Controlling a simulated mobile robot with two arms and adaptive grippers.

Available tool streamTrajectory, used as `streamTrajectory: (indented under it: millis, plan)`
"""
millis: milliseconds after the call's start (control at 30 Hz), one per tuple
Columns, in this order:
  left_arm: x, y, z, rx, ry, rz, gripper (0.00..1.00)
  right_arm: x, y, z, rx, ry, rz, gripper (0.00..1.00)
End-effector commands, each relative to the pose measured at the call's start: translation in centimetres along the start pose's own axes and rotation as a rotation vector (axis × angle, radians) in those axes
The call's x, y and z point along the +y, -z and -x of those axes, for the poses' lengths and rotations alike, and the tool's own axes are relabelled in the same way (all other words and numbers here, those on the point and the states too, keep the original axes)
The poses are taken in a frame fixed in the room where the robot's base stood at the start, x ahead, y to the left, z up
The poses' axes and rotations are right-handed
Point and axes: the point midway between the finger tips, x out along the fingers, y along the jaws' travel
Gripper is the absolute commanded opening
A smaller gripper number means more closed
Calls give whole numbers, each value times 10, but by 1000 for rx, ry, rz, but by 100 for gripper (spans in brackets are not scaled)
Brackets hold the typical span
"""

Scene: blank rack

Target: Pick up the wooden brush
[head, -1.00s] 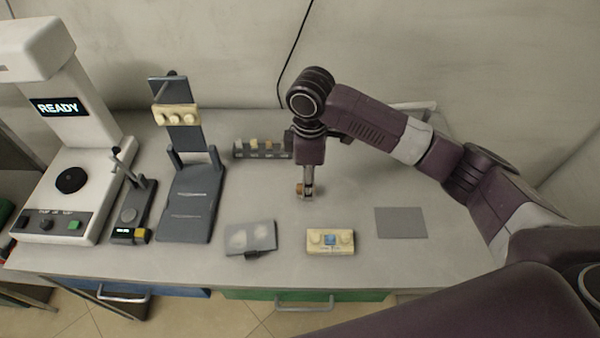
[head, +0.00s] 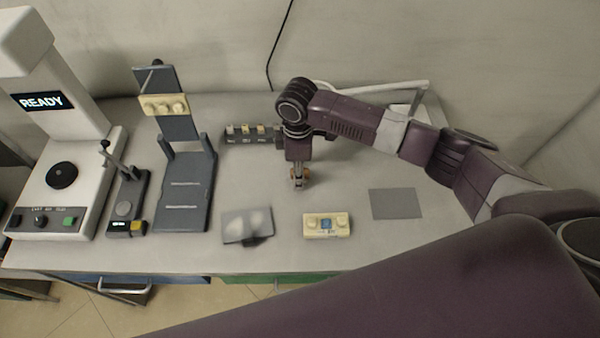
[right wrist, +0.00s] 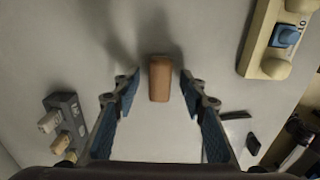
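The wooden brush shows in the right wrist view as a brown rounded block (right wrist: 160,78), lying on the grey tabletop. My right gripper (right wrist: 159,84) is open, with one blue-padded finger on each side of the block and a visible gap on both sides. In the head view my right gripper (head: 298,180) points down over the middle of the table. An orange-brown bit shows between its fingers there, and the rest of the brush is hidden. My left gripper is in neither view.
A cream block with a blue button (head: 327,225) and a grey plate (head: 240,228) lie in front of the gripper. A dark rack with small blocks (head: 250,134) stands behind left. A flat grey square (head: 396,203) lies right. A dark stand (head: 183,205) and a white READY machine (head: 85,145) stand left.

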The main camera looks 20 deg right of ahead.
Motion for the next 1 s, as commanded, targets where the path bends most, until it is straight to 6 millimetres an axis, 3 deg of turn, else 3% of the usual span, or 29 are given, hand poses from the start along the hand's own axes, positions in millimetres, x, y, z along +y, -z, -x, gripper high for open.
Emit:
streamTrajectory:
  millis: [100, 467, 767, 1000]
  plan:
    - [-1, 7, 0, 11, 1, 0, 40, 0, 0, 0, 0, 0, 0, 38]
    - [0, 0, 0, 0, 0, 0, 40, 0, 0, 0, 0, 0, 0, 0]
    - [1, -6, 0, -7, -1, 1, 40, 0, 0, 3, 1, -1, 0, 0]
    - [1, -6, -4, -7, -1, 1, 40, 2, 1, 26, 3, -5, 1, 0]
